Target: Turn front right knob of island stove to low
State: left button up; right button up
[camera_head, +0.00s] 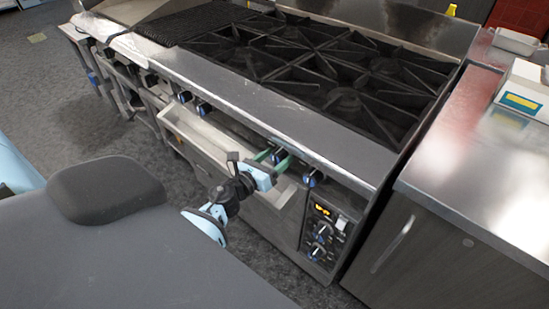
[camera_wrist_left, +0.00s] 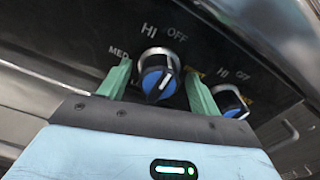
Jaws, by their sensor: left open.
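The stove (camera_head: 262,98) has a row of blue-and-silver knobs on its front panel. In the left wrist view, one knob (camera_wrist_left: 158,76) sits between the two green fingers of my open left gripper (camera_wrist_left: 158,68). "HI", "OFF" and "MED" labels show around it. Whether the fingers touch it is unclear. Another knob (camera_wrist_left: 230,102) is just right of the right finger, outside the jaws; in the head view the rightmost knob of the row (camera_head: 311,178) shows there. In the head view my left gripper (camera_head: 273,158) is at the panel. My right gripper is out of view.
Below the panel are a long pale tray (camera_head: 186,128) and an oven control box (camera_head: 320,232) with a lit display and more knobs. A steel counter (camera_head: 470,170) with a white box (camera_head: 525,92) stands right. Grey floor (camera_head: 75,115) lies open at left.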

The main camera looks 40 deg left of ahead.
pick_arm(q)
jog(key=c, duration=1)
jog(key=shift+o, duration=0.2)
